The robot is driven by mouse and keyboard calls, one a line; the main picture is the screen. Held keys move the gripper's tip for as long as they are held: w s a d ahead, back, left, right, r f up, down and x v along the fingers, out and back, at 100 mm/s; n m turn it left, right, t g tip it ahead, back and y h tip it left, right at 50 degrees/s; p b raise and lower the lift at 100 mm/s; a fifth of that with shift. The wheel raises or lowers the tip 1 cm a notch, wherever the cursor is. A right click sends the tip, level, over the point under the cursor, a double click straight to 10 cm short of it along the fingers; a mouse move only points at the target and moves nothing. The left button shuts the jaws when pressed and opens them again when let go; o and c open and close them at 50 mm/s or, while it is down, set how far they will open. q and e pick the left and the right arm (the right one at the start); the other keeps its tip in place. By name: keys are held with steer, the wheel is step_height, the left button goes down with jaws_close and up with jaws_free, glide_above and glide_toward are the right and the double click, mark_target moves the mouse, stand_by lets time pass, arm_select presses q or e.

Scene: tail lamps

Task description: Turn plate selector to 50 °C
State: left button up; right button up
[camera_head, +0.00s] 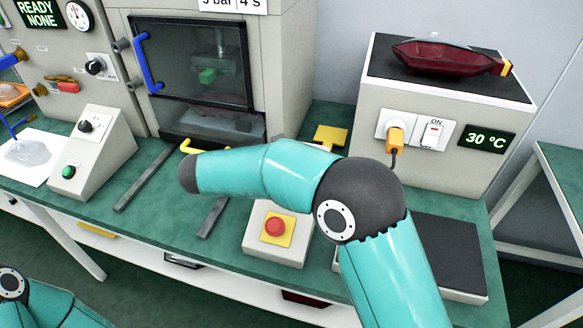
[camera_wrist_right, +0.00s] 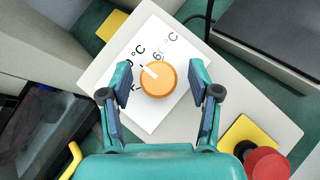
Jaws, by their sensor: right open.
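The plate selector is an orange round knob (camera_wrist_right: 158,78) with a white pointer mark, on a white label card (camera_wrist_right: 180,40) in the right wrist view. The mark points up and to the left, towards a partly covered label ending in "0 °C". A "60 °C" label stands above the knob. My right gripper (camera_wrist_right: 160,74) is open, with one finger on each side of the knob and visible gaps to it. In the head view my right arm hides the selector and gripper. The display (camera_head: 486,139) reads 30 °C. My left gripper is out of view.
A red button on a yellow plate (camera_head: 289,234) sits on the box below my right arm; the button also shows in the wrist view (camera_wrist_right: 268,163). A dark red lamp (camera_head: 440,57) lies on the black-topped heater box (camera_head: 370,105). An orange plug (camera_head: 395,138) is in its front.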

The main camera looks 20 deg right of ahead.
steer(key=v, duration=0.7)
steer(key=shift+s+a+r, duration=0.1)
steer(key=shift+s+a, duration=0.05)
steer(key=shift+a, duration=0.05)
stand_by(0.5)
